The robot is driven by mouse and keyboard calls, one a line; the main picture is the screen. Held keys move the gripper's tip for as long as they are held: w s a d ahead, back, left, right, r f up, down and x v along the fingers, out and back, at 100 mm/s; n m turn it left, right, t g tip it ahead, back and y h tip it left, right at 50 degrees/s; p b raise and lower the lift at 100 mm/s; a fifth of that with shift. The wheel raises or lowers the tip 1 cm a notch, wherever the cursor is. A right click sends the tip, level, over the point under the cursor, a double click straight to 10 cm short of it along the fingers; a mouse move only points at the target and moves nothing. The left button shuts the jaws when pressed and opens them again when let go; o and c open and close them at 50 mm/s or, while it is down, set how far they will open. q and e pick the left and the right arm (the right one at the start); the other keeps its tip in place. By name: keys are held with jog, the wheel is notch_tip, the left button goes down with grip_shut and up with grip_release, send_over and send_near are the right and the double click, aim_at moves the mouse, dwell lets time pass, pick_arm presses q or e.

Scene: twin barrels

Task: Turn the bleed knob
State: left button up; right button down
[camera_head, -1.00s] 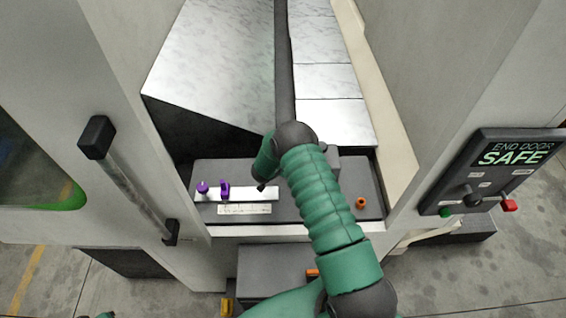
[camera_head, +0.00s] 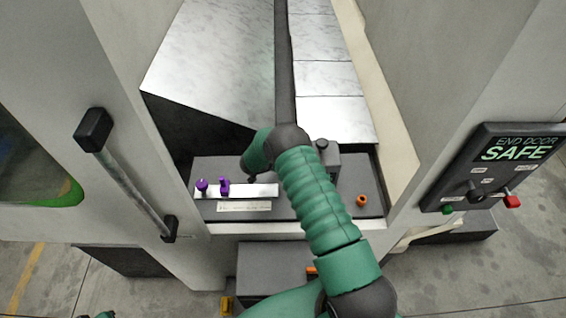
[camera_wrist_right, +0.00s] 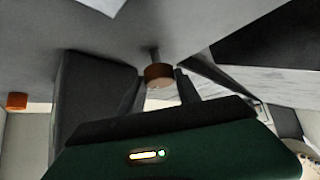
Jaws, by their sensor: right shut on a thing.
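In the right wrist view, a brown-orange knob (camera_wrist_right: 158,77) on a short grey stem sits between the two dark fingers of my right gripper (camera_wrist_right: 161,84). The gripper is shut on this knob. A second orange knob (camera_head: 361,200) stands apart on the panel's right side; an orange knob (camera_wrist_right: 16,101) also shows at the wrist view's left edge. I see no label naming the bleed knob.
Two purple fittings, one (camera_head: 202,185) left of the other (camera_head: 224,187), stand by a pale strip (camera_head: 254,191) on the panel. A grey block (camera_head: 328,161) is behind my arm. Pale machine walls flank the recess, with a door handle (camera_head: 128,183) left and a control box (camera_head: 491,172) right.

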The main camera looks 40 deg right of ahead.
jog(key=shift+w+f+m+g+b, duration=0.3)
jog(key=shift+m+g+b, duration=0.1)
jog(key=shift+m+b, duration=0.15)
jog(key=shift+r+m+b, duration=0.15)
jog(key=shift+m+b, duration=0.2)
jog(key=shift+s+r+g, duration=0.1)
jog(key=shift+r+g, duration=0.05)
jog(key=shift+g, duration=0.25)
pick_arm(q)
jog(key=x, duration=0.2)
jog(key=shift+s+f, duration=0.15)
jog(key=shift+f, duration=0.2)
pick_arm(e)
jog(key=shift+r, duration=0.1)
jog(key=c, duration=0.9)
grip_release()
jog(key=shift+o, duration=0.2)
